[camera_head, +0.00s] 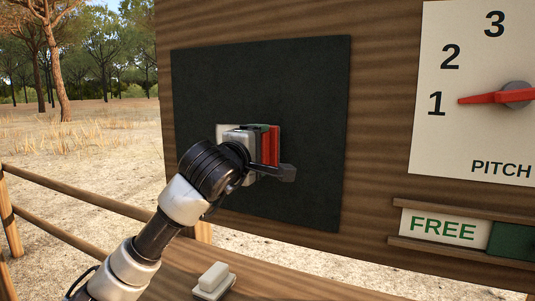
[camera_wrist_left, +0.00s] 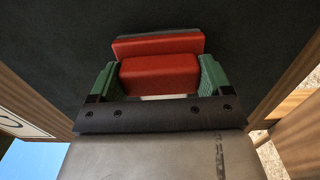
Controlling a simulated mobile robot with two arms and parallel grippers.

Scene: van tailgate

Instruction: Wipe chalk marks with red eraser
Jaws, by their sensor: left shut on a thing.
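My left gripper (camera_head: 262,150) is shut on the red eraser (camera_head: 270,146) in front of the dark chalkboard (camera_head: 310,90). In the left wrist view the red eraser (camera_wrist_left: 160,72) sits between the green finger pads of my left gripper (camera_wrist_left: 158,80). Its grey pad side faces the board (camera_wrist_left: 60,40); I cannot tell whether it touches. The gripper and eraser hide part of the board there. My right gripper is not in view.
A white block with a grey base (camera_head: 212,280) lies on the wooden ledge (camera_head: 265,285) below. A PITCH dial panel (camera_head: 440,150) with a red pointer (camera_head: 490,97) and a FREE sign (camera_head: 440,227) are on the right. A wooden rail (camera_head: 80,193) runs at the left.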

